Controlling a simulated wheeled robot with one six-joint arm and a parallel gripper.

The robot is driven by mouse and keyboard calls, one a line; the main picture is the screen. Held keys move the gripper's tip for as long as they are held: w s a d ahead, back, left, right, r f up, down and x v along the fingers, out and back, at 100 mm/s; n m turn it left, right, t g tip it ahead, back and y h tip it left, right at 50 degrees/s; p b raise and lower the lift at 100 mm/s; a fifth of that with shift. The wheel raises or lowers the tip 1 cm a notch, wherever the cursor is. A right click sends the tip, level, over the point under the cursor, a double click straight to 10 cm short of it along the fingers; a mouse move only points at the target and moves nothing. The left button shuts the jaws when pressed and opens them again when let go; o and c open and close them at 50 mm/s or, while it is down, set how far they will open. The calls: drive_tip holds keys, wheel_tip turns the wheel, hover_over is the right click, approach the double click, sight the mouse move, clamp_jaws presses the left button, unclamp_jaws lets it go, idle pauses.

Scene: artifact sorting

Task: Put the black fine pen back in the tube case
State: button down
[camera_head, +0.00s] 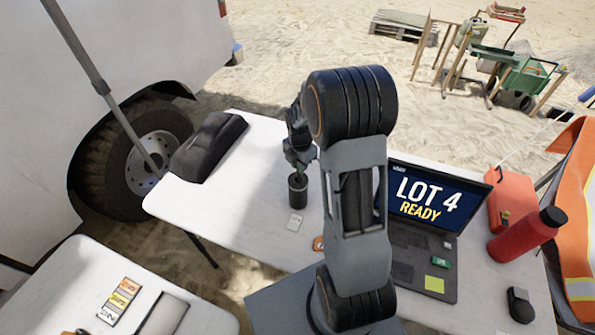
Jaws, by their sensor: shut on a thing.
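A dark, upright, open-topped cylinder, which looks like the tube case (298,193), stands on the white table. My gripper (299,164) is just above its mouth, pointing down, with its jaws shut on a thin dark thing that looks like the black fine pen. The pen is too small and dark against the gripper and the cylinder to make out clearly. I cannot tell whether its lower end is inside the mouth.
My arm hides the table's middle. On the white table (245,185) are a black bag (208,147), a small white card (294,222), a laptop (430,205), a red bottle (528,234) and a black mouse (520,305). A second table (70,290) stands at the lower left.

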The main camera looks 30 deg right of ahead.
drive_tip(key=f+b, duration=0.1)
drive_tip(key=f, duration=0.1)
drive_tip(key=w+f+b, duration=0.1)
drive_tip(key=f, duration=0.1)
drive_tip(key=shift+w+f, duration=0.15)
drive_tip(key=shift+f, duration=0.25)
drive_tip(key=shift+s+r, duration=0.1)
drive_tip(key=shift+s, duration=0.1)
drive_tip(key=shift+w, duration=0.15)
drive_tip(key=shift+f+b, duration=0.4)
drive_tip(key=shift+b, duration=0.1)
drive_tip(key=c, duration=1.1)
unclamp_jaws()
drive_tip(key=shift+r, duration=0.1)
drive_tip(key=shift+o, duration=0.2)
